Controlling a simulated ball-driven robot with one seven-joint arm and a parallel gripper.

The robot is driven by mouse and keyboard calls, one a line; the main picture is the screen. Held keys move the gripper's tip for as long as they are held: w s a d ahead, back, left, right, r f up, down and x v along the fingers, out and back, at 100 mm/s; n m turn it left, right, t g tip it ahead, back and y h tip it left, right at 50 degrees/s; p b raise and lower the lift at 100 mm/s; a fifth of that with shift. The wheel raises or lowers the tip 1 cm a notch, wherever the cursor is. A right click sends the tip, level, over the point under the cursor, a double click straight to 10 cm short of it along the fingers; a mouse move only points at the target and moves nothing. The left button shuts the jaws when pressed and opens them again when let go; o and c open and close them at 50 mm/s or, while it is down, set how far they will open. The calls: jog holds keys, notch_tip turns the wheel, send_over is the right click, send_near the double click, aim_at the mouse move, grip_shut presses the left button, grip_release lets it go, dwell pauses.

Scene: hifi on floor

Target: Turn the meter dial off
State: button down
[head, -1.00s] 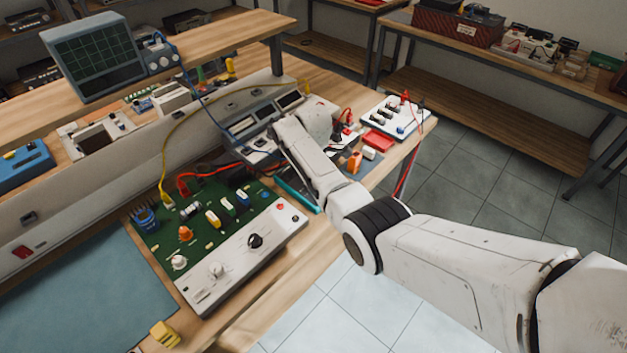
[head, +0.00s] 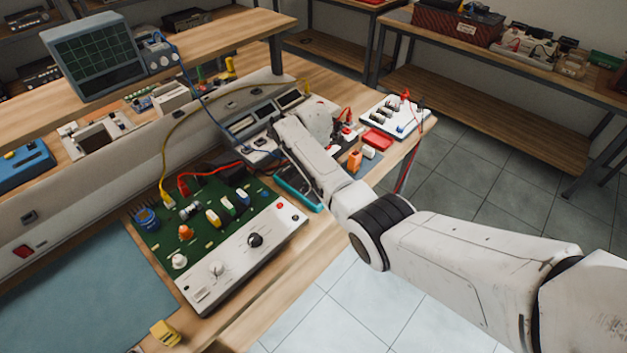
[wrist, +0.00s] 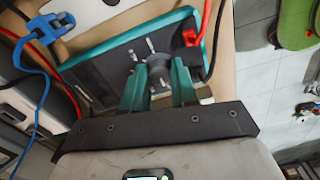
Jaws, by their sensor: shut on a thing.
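The meter (wrist: 98,72) is a dark-faced handheld unit with a teal rim, lying on the bench. In the head view its teal rim (head: 297,193) shows beside my arm, and the rest is mostly hidden. In the wrist view my gripper (wrist: 160,76) reaches over the meter face with its two teal fingers. They are shut on the round grey dial (wrist: 158,78), one on each side of it. Pale marks surround the dial. The dial's pointer setting cannot be read. In the head view my arm hides the fingers.
A green circuit board with a white knob panel (head: 238,262) lies left of the meter. Red and black leads and a blue cable (wrist: 35,72) run close by. A red tray (head: 377,139) and white switch box (head: 411,127) stand behind, to the right. The bench's front edge is near.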

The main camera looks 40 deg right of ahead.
jog(key=shift+w, duration=0.1)
jog(key=c, duration=0.9)
grip_release()
jog(key=shift+o, duration=0.2)
notch_tip(320, 180, up, 11)
jog(key=shift+b, duration=0.4)
jog(key=shift+f, duration=0.1)
